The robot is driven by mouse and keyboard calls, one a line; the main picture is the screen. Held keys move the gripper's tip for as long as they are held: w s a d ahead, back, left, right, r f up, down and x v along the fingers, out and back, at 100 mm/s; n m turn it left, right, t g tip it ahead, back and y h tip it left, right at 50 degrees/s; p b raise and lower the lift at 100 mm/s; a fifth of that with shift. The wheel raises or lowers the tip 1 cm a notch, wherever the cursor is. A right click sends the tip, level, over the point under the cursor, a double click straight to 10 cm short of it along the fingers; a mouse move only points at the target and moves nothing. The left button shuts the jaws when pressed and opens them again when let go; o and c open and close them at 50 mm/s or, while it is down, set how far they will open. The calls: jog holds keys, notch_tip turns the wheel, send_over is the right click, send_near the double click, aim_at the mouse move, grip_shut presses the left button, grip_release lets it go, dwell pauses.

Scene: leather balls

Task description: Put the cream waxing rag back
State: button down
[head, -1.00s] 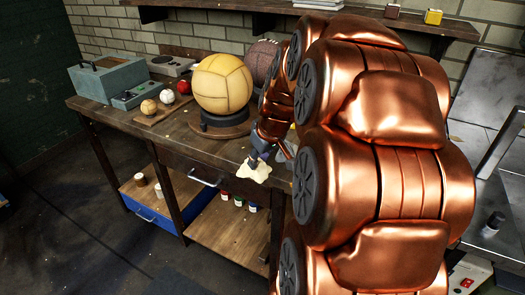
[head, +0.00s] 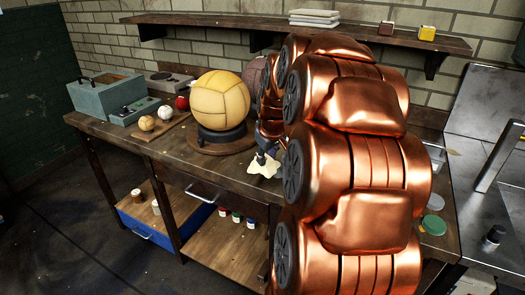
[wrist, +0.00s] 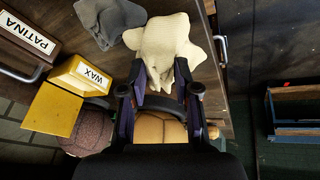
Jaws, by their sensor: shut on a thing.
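The cream waxing rag (wrist: 165,45) is pinched between the fingertips of my gripper (wrist: 160,82) in the wrist view. Its cloth bunches at the grip and spreads out beyond the fingers. In the head view the cream rag (head: 265,166) hangs below my gripper (head: 267,148) near the workbench's front edge. My copper arm hides the bench to the right of it. A grey rag (wrist: 108,20) shows right beside the cream one in the wrist view. I cannot tell whether the two touch.
The workbench (head: 160,150) carries a large yellow ball (head: 220,100) on a stand, small balls and teal boxes. A yellow WAX box (wrist: 80,75) and a PATINA box (wrist: 28,38) are left of the gripper in the wrist view. A wall shelf (head: 230,30) runs above the bench.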

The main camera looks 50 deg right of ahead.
jog(key=w+d, duration=0.1)
jog(key=w, duration=0.1)
jog(key=w+d, duration=0.2)
jog(key=w+d+p, duration=0.1)
jog(key=w, duration=0.1)
jog(key=shift+d+f, duration=0.25)
jog(key=shift+f, duration=0.1)
jog(key=shift+w+d, duration=0.15)
jog(key=shift+f+p, duration=0.55)
jog(key=shift+f, duration=1.25)
jog(key=c, duration=0.8)
grip_release()
jog(key=shift+f, duration=0.1)
jog(key=shift+c, duration=0.2)
